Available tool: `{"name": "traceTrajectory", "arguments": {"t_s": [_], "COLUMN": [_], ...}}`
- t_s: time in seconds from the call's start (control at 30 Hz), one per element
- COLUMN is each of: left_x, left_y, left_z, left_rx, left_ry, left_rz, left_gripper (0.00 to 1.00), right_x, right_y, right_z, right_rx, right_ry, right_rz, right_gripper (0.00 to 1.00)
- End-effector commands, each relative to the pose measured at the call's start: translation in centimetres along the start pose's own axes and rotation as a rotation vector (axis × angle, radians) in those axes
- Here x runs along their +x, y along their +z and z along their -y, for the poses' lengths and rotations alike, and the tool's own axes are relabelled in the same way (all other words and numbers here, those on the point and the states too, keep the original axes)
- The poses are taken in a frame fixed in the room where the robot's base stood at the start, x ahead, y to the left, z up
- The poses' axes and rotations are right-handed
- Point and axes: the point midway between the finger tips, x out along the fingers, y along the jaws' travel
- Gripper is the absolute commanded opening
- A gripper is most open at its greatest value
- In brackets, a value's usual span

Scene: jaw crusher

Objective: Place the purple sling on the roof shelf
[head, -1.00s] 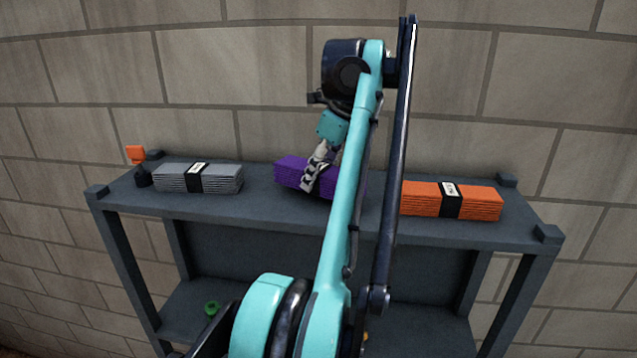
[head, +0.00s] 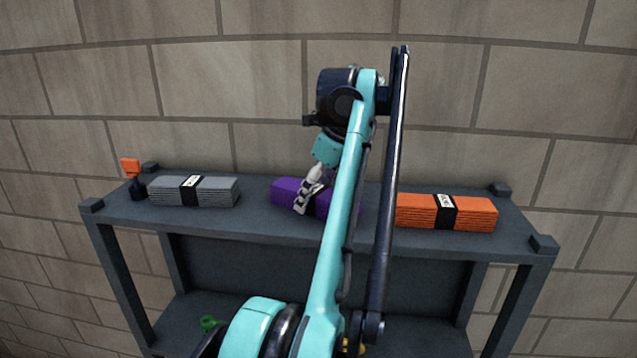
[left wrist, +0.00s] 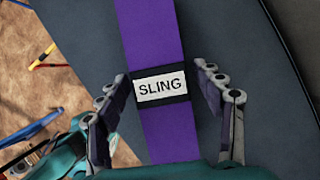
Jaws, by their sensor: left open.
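The purple sling (head: 288,191) is a folded bundle with a black band and lies on the top of the dark shelf (head: 260,222), between a grey and an orange bundle. In the left wrist view the sling (left wrist: 160,50) shows its white "SLING" label, and it runs between the spread fingers. My left gripper (head: 307,205) is over the sling, fingers pointing down; it also shows in the left wrist view (left wrist: 162,85), open, one finger on each side of the band. My left arm hides the sling's right part in the head view.
A grey bundle (head: 215,192) lies to the left and an orange bundle (head: 470,213) to the right on the same top. An orange-topped object (head: 131,168) stands at the left end. Raised blocks mark the corners, and a block wall is behind.

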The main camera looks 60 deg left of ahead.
Motion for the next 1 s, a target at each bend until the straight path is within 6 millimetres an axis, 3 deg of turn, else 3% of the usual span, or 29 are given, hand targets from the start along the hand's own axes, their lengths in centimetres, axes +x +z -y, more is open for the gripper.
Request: {"name": "traceTrajectory", "arguments": {"t_s": [0.17, 0.3, 0.6, 0.77, 1.0], "left_x": [-2.3, -5.2, -10.8, -11.9, -11.9], "left_y": [-0.1, 0.0, 0.1, 0.1, 0.0], "left_z": [0.1, 0.1, 0.1, 0.0, 0.0], "left_rx": [0.002, 0.003, 0.001, 0.001, 0.0], "left_ry": [-0.001, -0.001, 0.0, 0.0, 0.0], "left_rz": [0.0, 0.0, 0.0, 0.0, 0.0], "left_gripper": [0.67, 0.67, 0.67, 0.67, 0.67], "right_x": [0.1, -0.2, -2.2, -2.8, -2.7], "right_y": [0.0, -0.1, -1.6, -2.0, -1.9], "right_z": [0.0, 0.0, 0.0, 0.0, 0.0], "right_rx": [0.0, 0.0, 0.0, 0.0, 0.0], "right_ry": [0.0, 0.0, 0.0, 0.0, 0.0], "right_rz": [0.0, 0.0, 0.0, 0.0, 0.0], "right_gripper": [0.4, 0.4, 0.4, 0.4, 0.4]}}
